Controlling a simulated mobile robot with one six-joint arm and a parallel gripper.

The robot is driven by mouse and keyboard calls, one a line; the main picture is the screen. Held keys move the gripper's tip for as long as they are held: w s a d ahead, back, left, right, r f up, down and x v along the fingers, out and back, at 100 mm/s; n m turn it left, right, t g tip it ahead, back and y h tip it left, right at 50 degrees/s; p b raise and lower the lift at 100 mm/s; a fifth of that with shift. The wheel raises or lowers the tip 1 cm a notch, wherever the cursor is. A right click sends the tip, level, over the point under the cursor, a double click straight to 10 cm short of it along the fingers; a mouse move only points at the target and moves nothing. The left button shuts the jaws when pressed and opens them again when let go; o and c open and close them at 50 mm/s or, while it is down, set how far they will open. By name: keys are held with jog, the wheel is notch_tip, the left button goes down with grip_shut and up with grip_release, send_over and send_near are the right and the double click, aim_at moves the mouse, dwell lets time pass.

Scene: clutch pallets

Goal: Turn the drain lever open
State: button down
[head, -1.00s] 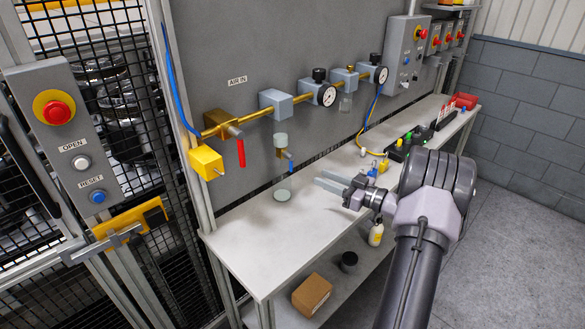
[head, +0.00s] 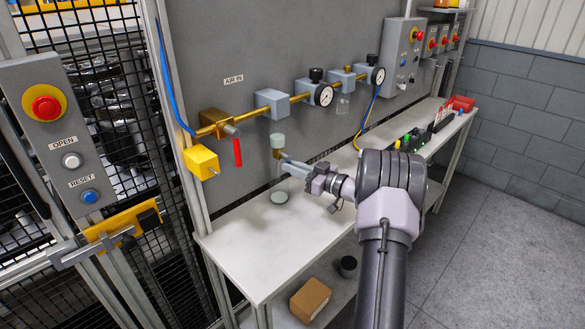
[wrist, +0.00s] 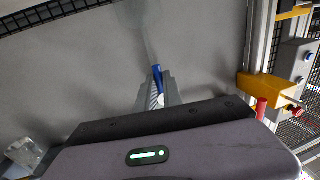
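The drain valve (head: 277,149) is a small brass piece below a clear grey bowl (head: 278,140) on the panel. Its blue drain lever (wrist: 157,77) shows in the wrist view between my fingertips. In the head view the lever is mostly hidden by my gripper. My gripper (head: 287,163) is at the valve, coming from the right, with its fingers (wrist: 158,90) on either side of the lever. The fingers look open, with a narrow gap; whether they touch the lever I cannot tell.
A red-handled valve (head: 237,152) and a yellow box (head: 202,162) sit to the left. A brass pipe with gauges (head: 323,95) runs above. A guarded cage with a button panel (head: 62,140) stands at the far left.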

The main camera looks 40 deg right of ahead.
dwell(0.4)
jog(key=shift+w+d+r+n+g+h+b, duration=0.2)
jog(key=shift+d+r+n+h+b, duration=0.45)
jog(key=shift+n, duration=1.95)
jog(key=shift+s+d+r+n+g+h+b, duration=0.2)
jog(key=shift+r+n+g+h+b, duration=0.6)
jog(key=shift+n, duration=1.8)
jog(key=shift+w+d+r+n+t+h+b, duration=0.15)
jog(key=shift+d+n+h+b, duration=0.3)
jog(key=shift+n+b, duration=1.45)
jog(key=shift+n+p, duration=0.65)
jog(key=shift+n, duration=0.15)
jog(key=c, duration=1.5)
grip_release()
